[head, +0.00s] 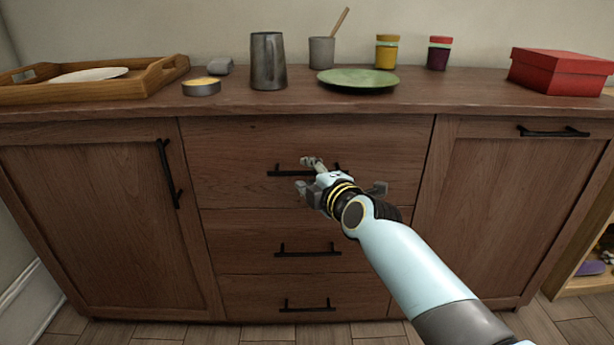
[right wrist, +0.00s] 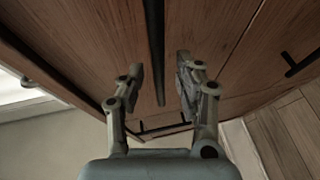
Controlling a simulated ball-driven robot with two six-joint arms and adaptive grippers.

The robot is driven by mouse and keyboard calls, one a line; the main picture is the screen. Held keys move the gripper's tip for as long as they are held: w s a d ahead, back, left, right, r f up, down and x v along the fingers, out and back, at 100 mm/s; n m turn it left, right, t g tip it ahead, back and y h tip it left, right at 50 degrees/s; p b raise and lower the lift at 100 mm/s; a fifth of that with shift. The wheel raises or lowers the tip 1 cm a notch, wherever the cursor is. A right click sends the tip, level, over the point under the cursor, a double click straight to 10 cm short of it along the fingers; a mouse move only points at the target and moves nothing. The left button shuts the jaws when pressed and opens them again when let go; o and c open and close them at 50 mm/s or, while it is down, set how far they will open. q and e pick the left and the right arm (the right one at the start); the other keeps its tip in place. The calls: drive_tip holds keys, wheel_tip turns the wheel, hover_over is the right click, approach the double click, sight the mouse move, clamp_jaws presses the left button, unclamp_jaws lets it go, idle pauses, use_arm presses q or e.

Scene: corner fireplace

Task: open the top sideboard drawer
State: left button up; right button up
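The top drawer (head: 235,150) of the brown wooden sideboard (head: 470,103) is closed, its front level with the sideboard face. Its black bar handle (head: 282,173) runs across the middle; my right gripper hides part of it. My right gripper (head: 307,175) is at the handle, one finger above and one below it. In the right wrist view, the gripper (right wrist: 161,78) is open, and the dark handle bar (right wrist: 154,40) runs between the fingers with gaps on both sides. My left gripper is not in view.
Two lower drawers have similar handles (head: 308,252). Cabinet doors flank the drawers, with handles at left (head: 168,172) and right (head: 553,132). On top stand a wooden tray (head: 150,78), grey jug (head: 268,62), green plate (head: 358,78) and red box (head: 562,72).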

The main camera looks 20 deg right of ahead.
drive_tip(key=shift+w+f, duration=0.1)
drive_tip(key=shift+w, duration=0.45)
clamp_jaws()
